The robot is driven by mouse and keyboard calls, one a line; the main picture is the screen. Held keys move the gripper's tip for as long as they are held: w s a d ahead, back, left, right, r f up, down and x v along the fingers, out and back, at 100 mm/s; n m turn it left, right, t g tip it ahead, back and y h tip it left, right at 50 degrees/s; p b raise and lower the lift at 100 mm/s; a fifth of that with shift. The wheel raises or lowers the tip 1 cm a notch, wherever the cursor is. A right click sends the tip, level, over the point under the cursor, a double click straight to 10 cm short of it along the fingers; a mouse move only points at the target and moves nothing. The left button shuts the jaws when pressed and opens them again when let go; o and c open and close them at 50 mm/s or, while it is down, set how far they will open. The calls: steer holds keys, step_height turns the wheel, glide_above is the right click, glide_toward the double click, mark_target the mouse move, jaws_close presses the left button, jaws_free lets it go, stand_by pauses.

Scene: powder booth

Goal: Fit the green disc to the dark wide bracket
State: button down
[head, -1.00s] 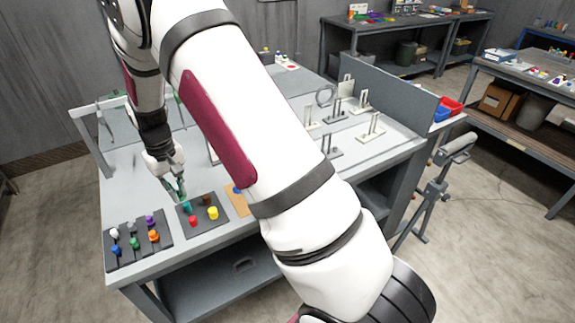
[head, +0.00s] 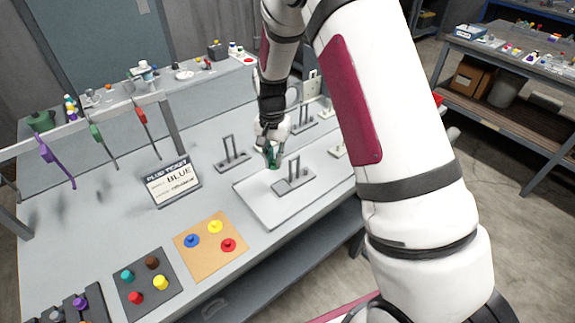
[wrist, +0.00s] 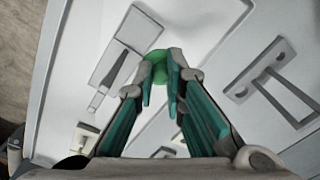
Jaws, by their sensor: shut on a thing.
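My gripper (head: 272,158) is shut on the green disc (wrist: 150,68), seen between the fingertips (wrist: 160,66) in the wrist view. In the head view the gripper is above the pale tray (head: 262,208), just behind and left of the grey bracket (head: 293,184) there. In the wrist view the disc overlaps this bracket's flat base (wrist: 124,32); I cannot tell its height above it. Another grey two-post bracket (head: 232,160) stands left of the tray and also shows at right in the wrist view (wrist: 272,75). Which is the wide one is hard to tell.
Another grey bracket (head: 303,124) and a cream one (head: 338,151) stand behind and right. A ticket stand (head: 172,184), a tan board with discs (head: 208,262) and a dark block with pegs (head: 145,296) lie left. A rail with hanging tools (head: 90,122) is farther left.

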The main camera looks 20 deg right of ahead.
mark_target(282, 187)
steer(key=shift+s+d+m, duration=0.3)
steer(key=shift+d+m, duration=0.05)
steer(key=shift+m, duration=0.65)
steer(key=shift+s+d+f+m, duration=0.15)
steer(key=shift+s+m, duration=0.15)
steer(key=shift+m, duration=0.4)
steer(key=m, duration=0.1)
steer(key=s+m, duration=0.1)
steer(key=shift+d+f+m+p, duration=0.1)
steer(key=shift+f+m+p, duration=0.05)
steer(key=shift+m+p, duration=0.2)
steer(key=m, duration=0.2)
steer(key=s+m, duration=0.1)
steer(key=shift+s+f+m, duration=0.1)
steer(key=shift+f+m, duration=0.15)
steer(key=shift+f+b, duration=0.3)
steer(key=shift+f, duration=1.5)
steer(key=shift+f, duration=0.35)
steer(key=c, duration=1.6)
jaws_free()
